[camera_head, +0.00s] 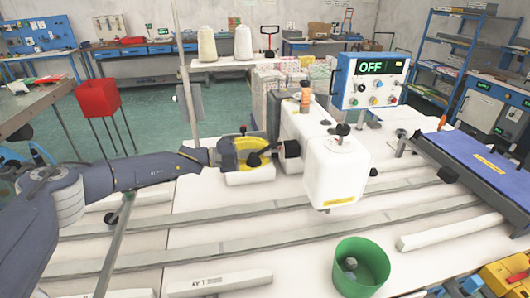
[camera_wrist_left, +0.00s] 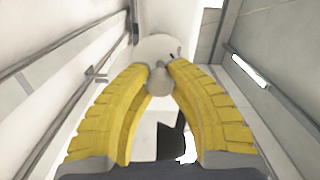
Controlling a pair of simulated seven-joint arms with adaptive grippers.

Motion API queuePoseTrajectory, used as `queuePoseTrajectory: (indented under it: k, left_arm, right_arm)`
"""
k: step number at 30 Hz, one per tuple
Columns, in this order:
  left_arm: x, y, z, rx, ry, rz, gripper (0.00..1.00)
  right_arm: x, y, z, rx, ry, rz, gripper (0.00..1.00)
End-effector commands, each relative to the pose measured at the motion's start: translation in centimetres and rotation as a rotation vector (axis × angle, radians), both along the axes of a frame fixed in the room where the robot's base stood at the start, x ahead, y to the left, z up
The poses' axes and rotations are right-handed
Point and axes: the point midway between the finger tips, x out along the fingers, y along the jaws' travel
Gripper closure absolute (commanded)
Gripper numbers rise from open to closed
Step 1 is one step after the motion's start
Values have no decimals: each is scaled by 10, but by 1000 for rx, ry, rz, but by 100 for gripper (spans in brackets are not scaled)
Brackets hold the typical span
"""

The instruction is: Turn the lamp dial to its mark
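My left gripper (camera_head: 270,150) is at the left end of the white sewing machine (camera_head: 337,172), its yellow fingers pointing right at a dark round knob (camera_head: 291,148) on that end. In the left wrist view the two yellow fingers (camera_wrist_left: 159,72) converge on a small pale grey round knob (camera_wrist_left: 159,82). Their tips sit on both sides of it with no clear gap. It looks like the machine's end knob, the likely lamp dial. No mark is readable on it. A blue control box (camera_head: 370,80) reads OFF.
A green bin (camera_head: 360,268) stands at the table's front. Long grey rails (camera_head: 230,238) cross the white table. A blue padded board (camera_head: 483,162) lies at the right. A thin upright post (camera_head: 186,70) stands behind my left arm. Two thread cones (camera_head: 243,42) stand at the back.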

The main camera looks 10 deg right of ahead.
Motion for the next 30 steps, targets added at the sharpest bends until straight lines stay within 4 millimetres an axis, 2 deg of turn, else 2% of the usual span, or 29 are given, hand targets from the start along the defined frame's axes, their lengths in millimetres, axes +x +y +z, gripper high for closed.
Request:
queuePoseTrajectory:
  k: [1, 3, 16, 30]
  left_arm:
    - [0, 0, 0, 0, 0, 0, 93]
    - [0, 0, 0, 0, 0, 0, 100]
    - [1, 1, 0, -1, 26, 3, 100]
    - [1, 1, 0, -2, 365, 3, 100]
  right_arm:
    - [0, 0, 0, 0, 0, 0, 51]
    - [0, 0, 0, 0, 0, 0, 51]
    - [0, 0, 0, 0, 0, 0, 51]
    - [-1, 0, 0, 0, 1, 0, 51]
